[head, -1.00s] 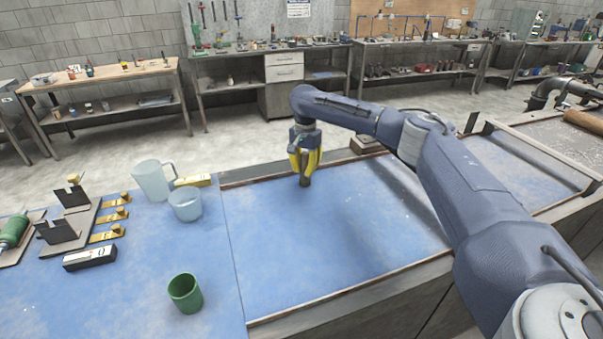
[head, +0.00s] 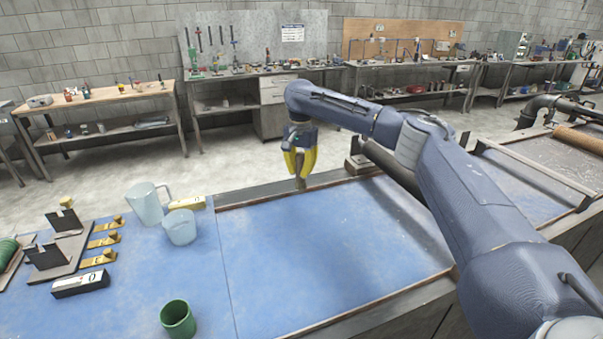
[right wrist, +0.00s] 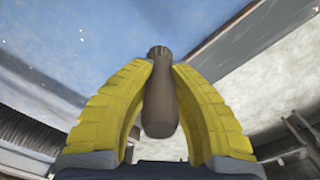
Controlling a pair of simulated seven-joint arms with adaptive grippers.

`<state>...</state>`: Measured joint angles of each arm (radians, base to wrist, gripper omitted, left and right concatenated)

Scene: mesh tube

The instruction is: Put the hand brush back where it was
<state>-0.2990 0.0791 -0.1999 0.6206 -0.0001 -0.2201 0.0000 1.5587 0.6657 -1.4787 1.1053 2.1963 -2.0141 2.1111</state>
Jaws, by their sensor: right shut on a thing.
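My right gripper (head: 300,172) is over the back edge of the blue bench top, pointing down. Its yellow fingers are shut on a brown, rounded handle, which I take to be the hand brush (head: 300,185). In the right wrist view the handle (right wrist: 160,105) lies between both fingers (right wrist: 162,110), with its narrower end towards the blue surface. No bristles can be made out. Whether the lower end touches the bench cannot be told. My left gripper is not in view.
The blue panel (head: 320,250) in front of my right gripper is clear. To its left are a clear jug (head: 146,205), a clear cup (head: 180,229), a green cup (head: 178,320), yellow blocks and a black box (head: 81,285). A raised rail (head: 255,194) runs along the back edge.

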